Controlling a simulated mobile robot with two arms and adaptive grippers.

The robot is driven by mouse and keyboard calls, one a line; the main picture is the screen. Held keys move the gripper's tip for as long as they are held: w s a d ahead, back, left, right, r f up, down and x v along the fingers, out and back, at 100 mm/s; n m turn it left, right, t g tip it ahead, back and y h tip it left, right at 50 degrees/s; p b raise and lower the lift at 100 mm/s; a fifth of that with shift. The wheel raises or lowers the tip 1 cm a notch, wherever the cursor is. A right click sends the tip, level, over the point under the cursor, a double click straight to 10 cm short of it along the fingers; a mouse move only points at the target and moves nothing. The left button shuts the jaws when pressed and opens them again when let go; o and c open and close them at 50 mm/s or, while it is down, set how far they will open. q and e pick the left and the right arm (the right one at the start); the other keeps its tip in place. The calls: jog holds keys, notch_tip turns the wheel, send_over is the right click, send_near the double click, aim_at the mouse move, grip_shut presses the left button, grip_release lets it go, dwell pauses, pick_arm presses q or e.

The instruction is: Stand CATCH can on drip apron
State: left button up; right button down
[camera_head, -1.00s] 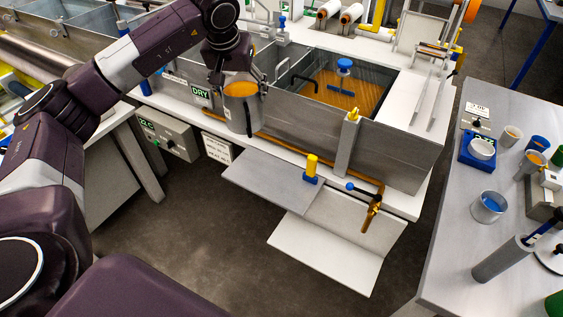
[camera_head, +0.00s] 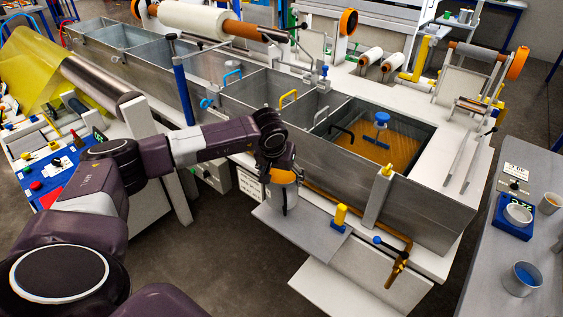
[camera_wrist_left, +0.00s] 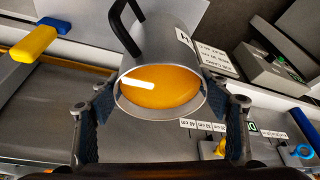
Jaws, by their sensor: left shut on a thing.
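My left gripper (camera_head: 280,172) is shut on a grey metal can (camera_head: 284,200) with amber liquid in it. The can looks upright and appears over the left part of the grey drip apron (camera_head: 310,236), along the tank's front. I cannot tell whether its base touches the apron. In the left wrist view the can (camera_wrist_left: 172,42) sits between the two dark finger pads of my left gripper (camera_wrist_left: 160,95). Its black handle points up-left, and a label shows partly on its side. My right gripper is not in view.
A brass tap (camera_head: 398,268) sits further right, with a lower white plate (camera_head: 350,292) below. The resin tank (camera_head: 420,200) rises behind. A side bench (camera_head: 480,255) stands at the right.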

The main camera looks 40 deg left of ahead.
pick_arm(q)
jog(key=shift+w+f+p, duration=0.1)
jog(key=shift+f+p, duration=0.4)
jog(key=shift+f, duration=1.75)
jog(key=o, duration=2.1)
jog(key=shift+f, duration=0.2)
jog(key=shift+c, duration=0.2)
jog(key=shift+s, duration=0.2)
